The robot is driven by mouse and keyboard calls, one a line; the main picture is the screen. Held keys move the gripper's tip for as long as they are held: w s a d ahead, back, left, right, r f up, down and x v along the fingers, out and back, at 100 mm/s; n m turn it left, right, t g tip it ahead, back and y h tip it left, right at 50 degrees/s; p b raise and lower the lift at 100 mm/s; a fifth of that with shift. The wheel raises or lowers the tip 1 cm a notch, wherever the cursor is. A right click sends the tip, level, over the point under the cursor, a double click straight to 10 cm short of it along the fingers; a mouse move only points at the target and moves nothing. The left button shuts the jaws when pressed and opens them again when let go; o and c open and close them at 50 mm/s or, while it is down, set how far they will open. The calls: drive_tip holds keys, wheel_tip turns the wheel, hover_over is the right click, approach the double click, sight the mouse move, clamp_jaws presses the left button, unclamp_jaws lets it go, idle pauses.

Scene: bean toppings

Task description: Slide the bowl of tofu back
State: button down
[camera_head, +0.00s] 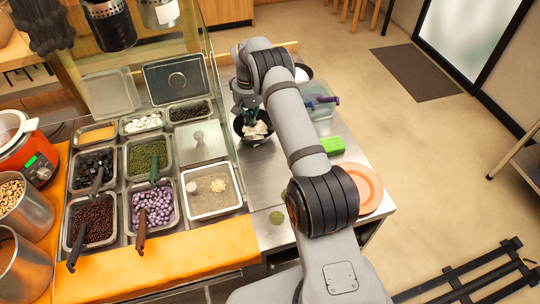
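The dark bowl of tofu (240,131) stands on the steel counter, just right of the topping trays. White tofu pieces (258,130) show in it. My gripper (250,112) is at the bowl, pointing down over its far side.
Topping trays (152,207) fill the counter to the left. On the right are a green block (332,145), an orange plate (367,188) and a clear container with purple handles (322,102). Bare steel (262,176) lies in front of the bowl.

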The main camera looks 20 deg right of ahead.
sight(254, 138)
idle(0.3)
drive_tip(key=shift+s+a, duration=0.1)
drive_tip(key=shift+s, duration=0.4)
drive_tip(key=s+b, duration=0.1)
drive_tip(key=s, duration=0.2)
drive_tip(key=shift+f+b, duration=0.1)
drive_tip(key=shift+b, duration=0.2)
wheel_tip(254, 138, up, 10)
drive_tip(key=b, duration=0.1)
wheel_tip(254, 138, down, 10)
drive_tip(key=shift+r+p, duration=0.2)
drive_tip(key=shift+p, duration=0.6)
drive_tip(key=shift+w+f+p, duration=0.1)
drive_tip(key=shift+w+p, duration=0.25)
drive_tip(key=shift+w, duration=1.65)
